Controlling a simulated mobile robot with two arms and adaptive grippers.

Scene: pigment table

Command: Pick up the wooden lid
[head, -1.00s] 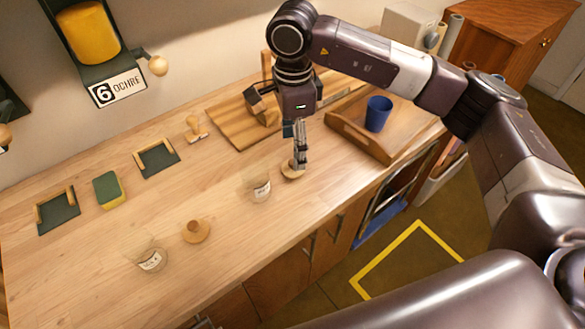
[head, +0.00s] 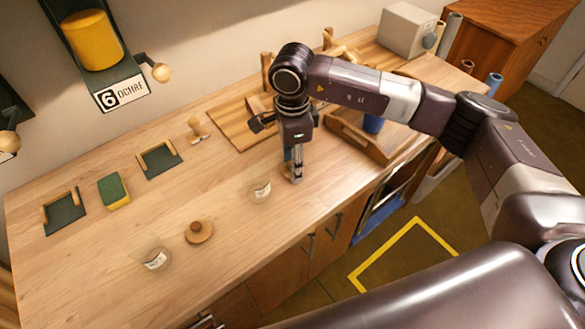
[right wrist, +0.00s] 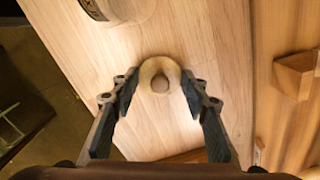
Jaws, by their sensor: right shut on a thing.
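My right gripper (head: 294,178) is low over the worktop in the head view, pointing down. In the right wrist view its two dark fingers (right wrist: 160,88) stand on either side of a round pale wooden lid (right wrist: 160,66) with a knob, and they are shut on it. In the head view the gripper mostly hides this lid. A second wooden lid (head: 199,232) with a knob lies on the worktop further left. My left gripper is not in view.
A clear labelled jar (head: 260,192) stands just left of the right gripper. Another jar (head: 155,259) is near the front edge. A green-yellow sponge (head: 114,191) is left.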

